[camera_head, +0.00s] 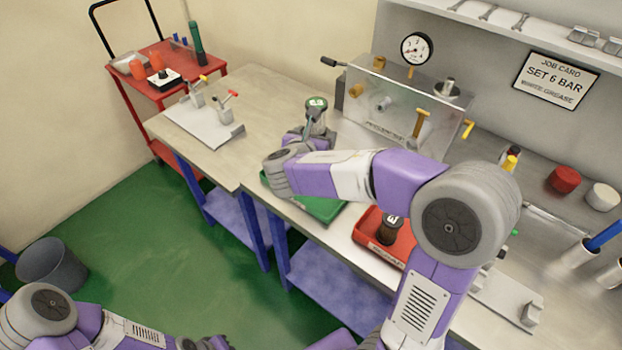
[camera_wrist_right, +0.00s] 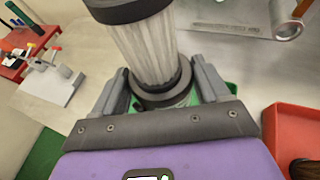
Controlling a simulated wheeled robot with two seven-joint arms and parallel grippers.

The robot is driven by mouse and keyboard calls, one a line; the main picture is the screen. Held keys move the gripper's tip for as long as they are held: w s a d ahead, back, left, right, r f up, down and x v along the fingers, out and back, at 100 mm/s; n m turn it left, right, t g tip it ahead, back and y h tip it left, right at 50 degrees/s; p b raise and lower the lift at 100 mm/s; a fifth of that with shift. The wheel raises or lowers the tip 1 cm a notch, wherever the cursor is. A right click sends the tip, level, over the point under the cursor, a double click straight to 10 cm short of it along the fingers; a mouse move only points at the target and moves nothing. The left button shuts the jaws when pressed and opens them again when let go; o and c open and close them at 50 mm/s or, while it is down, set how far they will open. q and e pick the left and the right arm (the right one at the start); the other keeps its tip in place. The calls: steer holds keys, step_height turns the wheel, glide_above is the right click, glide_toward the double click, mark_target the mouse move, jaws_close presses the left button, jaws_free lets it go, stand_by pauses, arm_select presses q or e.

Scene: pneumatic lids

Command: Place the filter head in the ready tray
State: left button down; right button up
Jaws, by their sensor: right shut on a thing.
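The filter head (camera_head: 316,118) has a dark cap with a green and white label. In the right wrist view its pale ribbed body (camera_wrist_right: 150,48) stands between the fingers, with a dark ring at the near end. My right gripper (camera_wrist_right: 162,88) is shut on it; in the head view the gripper (camera_head: 312,135) is partly hidden by its own wrist. A green tray (camera_head: 325,211) lies on the bench below and nearer than the held part, largely covered by my right arm. Green also shows behind the part in the wrist view (camera_wrist_right: 228,88). My left gripper (camera_head: 212,343) is at the bottom edge, its jaws unclear.
A red tray (camera_head: 364,237) holding a dark-capped part (camera_head: 389,230) is right of the green tray. A clear-fronted test rig (camera_head: 392,108) with a gauge stands behind. A grey clamp plate (camera_head: 200,124) lies left on the bench. A red trolley (camera_head: 138,92) stands beyond.

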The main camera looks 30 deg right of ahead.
step_height(320, 180, down, 10)
steer(key=b, duration=0.4)
steer(key=shift+f, duration=0.1)
steer(key=o, duration=1.4)
steer(key=shift+c, duration=0.2)
steer(key=shift+s+a+r, duration=0.15)
steer(key=shift+a+r, duration=0.05)
steer(key=shift+r, duration=0.05)
steer(key=p+v, duration=0.2)
steer(key=v, duration=0.9)
steer(key=shift+s+p, duration=0.25)
steer(key=shift+p, duration=0.1)
steer(key=shift+a, duration=0.15)
